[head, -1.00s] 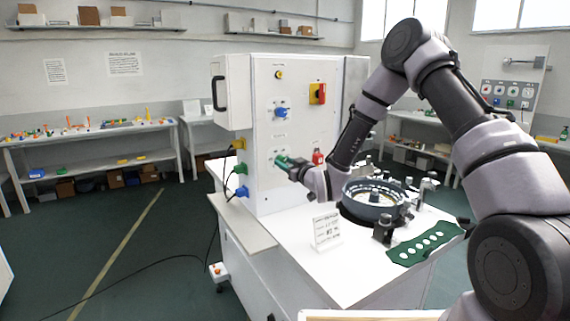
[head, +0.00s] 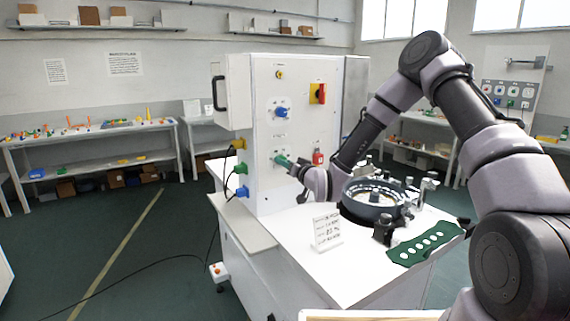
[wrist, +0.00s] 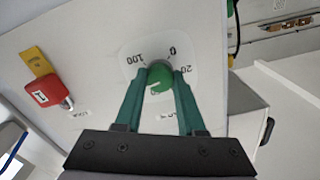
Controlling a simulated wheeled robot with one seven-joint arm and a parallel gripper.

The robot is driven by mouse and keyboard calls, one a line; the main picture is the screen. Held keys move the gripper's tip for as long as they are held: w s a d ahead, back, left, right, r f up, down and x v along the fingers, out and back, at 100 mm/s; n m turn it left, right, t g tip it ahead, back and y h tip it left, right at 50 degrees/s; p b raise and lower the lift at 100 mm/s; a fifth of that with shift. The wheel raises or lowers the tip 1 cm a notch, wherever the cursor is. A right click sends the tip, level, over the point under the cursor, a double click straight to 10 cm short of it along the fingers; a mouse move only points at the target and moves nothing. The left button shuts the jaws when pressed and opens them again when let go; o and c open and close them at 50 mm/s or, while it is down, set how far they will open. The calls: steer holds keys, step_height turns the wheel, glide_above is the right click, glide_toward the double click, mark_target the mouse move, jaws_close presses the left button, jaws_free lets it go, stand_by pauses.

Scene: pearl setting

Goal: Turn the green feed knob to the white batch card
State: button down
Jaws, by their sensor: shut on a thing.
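The green feed knob (wrist: 159,77) sits on the white cabinet front, inside a printed scale with 100, 0 and 20 legible. A small pale mark shows on the knob's lower left part. My gripper (wrist: 160,84) has its two green fingers on either side of the knob and is shut on it. In the head view my gripper (head: 290,164) reaches the cabinet front, and its fingers hide most of the knob. The white batch card (head: 327,231) stands upright on the bench top in front of the cabinet. Its printed lines are too small to read surely.
A red padlock (wrist: 50,91) on a yellow hasp is left of the knob. The cabinet also has a blue knob (head: 281,112) and a red-yellow switch (head: 318,93). A round fixture (head: 374,203) and a green plate with holes (head: 425,244) are on the bench, below my arm.

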steer(key=shift+f, duration=0.1)
steer(key=c, duration=0.5)
jaws_free()
steer(key=shift+s, duration=0.1)
steer(key=v, duration=1)
steer(key=shift+s+d, duration=0.3)
